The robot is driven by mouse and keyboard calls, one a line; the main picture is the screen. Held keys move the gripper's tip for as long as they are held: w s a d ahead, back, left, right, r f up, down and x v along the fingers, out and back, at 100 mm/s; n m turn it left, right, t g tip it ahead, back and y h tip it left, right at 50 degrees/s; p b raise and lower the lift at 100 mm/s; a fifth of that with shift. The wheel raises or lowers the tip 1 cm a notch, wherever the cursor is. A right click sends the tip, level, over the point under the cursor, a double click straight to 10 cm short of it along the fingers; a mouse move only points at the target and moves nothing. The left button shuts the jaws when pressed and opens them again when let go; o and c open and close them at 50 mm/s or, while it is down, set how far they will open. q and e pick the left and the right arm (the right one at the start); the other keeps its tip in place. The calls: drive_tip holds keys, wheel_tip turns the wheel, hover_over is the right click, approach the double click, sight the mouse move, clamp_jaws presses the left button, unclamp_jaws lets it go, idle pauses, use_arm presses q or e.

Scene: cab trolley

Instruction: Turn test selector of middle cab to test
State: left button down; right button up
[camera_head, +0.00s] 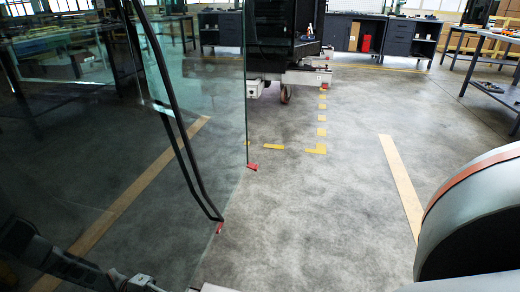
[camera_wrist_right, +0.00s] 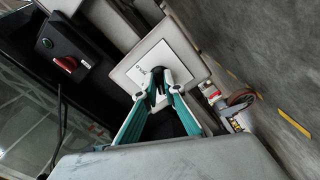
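In the right wrist view a pale square plate (camera_wrist_right: 168,47) carries a dark selector knob (camera_wrist_right: 158,71) near its middle. My right gripper (camera_wrist_right: 163,78), with teal fingers, is right at this knob. The dark fingertips overlap the knob, and I cannot tell whether they press on it or stand just around it. The knob's pointer and most of the plate's lettering are hidden or too small to read.
A black box with a red rotary switch (camera_wrist_right: 66,63) sits left of the plate. In the head view a large glass pane (camera_head: 215,110) fills the left side. A dark trolley (camera_head: 283,35) stands farther back. The grey floor (camera_head: 320,220) in the middle is clear.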

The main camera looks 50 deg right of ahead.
drive_tip(key=shift+o, duration=1.3)
drive_tip(key=v, duration=1.2)
